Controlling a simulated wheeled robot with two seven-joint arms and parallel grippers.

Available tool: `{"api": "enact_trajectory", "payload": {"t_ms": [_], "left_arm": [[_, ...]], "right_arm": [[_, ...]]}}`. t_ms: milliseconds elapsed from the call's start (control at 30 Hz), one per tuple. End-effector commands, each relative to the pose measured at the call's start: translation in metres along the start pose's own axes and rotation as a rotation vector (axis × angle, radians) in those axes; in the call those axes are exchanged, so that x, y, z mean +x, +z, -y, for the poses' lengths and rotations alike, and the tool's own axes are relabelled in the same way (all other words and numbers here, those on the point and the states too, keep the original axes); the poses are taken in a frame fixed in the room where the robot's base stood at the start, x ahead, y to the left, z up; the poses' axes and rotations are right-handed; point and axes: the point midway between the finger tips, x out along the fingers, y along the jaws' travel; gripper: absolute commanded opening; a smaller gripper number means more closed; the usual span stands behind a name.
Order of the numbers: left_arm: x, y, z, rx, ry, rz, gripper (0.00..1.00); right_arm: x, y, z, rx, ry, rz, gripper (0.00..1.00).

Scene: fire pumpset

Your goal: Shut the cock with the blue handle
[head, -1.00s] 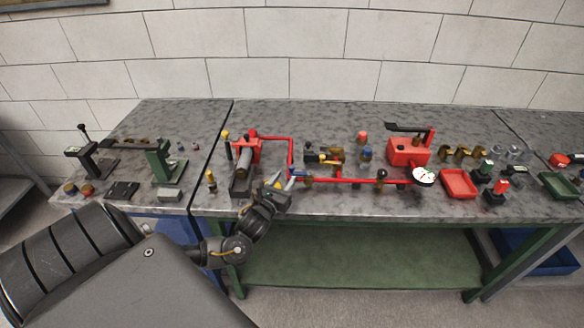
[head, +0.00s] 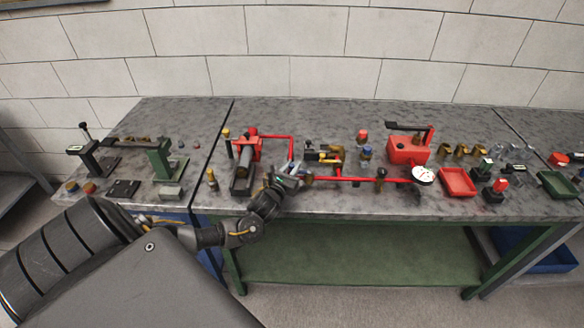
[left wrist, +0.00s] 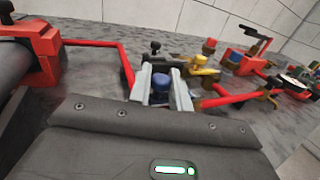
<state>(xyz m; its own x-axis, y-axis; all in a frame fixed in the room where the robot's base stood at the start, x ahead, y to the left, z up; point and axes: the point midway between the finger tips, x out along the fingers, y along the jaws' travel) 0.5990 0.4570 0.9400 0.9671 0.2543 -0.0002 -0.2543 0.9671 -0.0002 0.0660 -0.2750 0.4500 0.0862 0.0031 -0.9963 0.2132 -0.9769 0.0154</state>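The cock with the blue handle (left wrist: 158,82) sits on the red pipe line near its left corner. In the left wrist view its blue handle shows between the two pale fingers of my left gripper (left wrist: 161,86). The fingers are apart, one on each side of the handle; I cannot tell whether either touches it. In the head view my left gripper (head: 290,172) is at the same corner of the red pipe (head: 342,179) and largely hides the cock. My right gripper is in neither view.
A yellow-handled fitting (left wrist: 203,66) stands just right of the fingers. A red pump block (head: 245,146) is left of the gripper. A pressure gauge (head: 423,175) and a red tray (head: 459,182) stand farther right. The bench (head: 345,205) is clear along its front edge.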

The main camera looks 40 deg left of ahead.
Motion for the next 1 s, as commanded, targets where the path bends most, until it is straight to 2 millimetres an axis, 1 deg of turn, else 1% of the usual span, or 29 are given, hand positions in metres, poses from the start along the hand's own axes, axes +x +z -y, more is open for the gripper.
{"api": "enact_trajectory", "payload": {"t_ms": [33,67,333,467,600,700,833,1000], "left_arm": [[0.0,0.0,0.0,0.0,0.0,0.0,0.02],[0.0,0.0,0.0,0.0,0.0,0.0,0.0],[0.002,0.0,-0.001,0.004,-0.018,0.002,0.0],[0.009,-0.001,-0.005,0.01,-0.127,0.006,0.0],[0.019,-0.005,-0.006,0.008,-0.283,0.006,0.0],[0.022,-0.004,-0.005,0.004,-0.357,0.005,0.0],[0.024,-0.001,-0.004,0.0,-0.397,0.001,0.0],[0.023,0.0,-0.004,-0.001,-0.399,-0.001,0.0]], "right_arm": [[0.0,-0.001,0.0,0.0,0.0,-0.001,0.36],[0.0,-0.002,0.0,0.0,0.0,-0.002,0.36],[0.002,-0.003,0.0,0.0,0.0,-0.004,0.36],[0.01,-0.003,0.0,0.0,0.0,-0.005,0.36],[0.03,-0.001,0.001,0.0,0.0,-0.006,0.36],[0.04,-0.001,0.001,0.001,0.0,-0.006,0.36],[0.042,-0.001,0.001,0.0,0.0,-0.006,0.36],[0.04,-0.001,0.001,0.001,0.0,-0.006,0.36]]}}
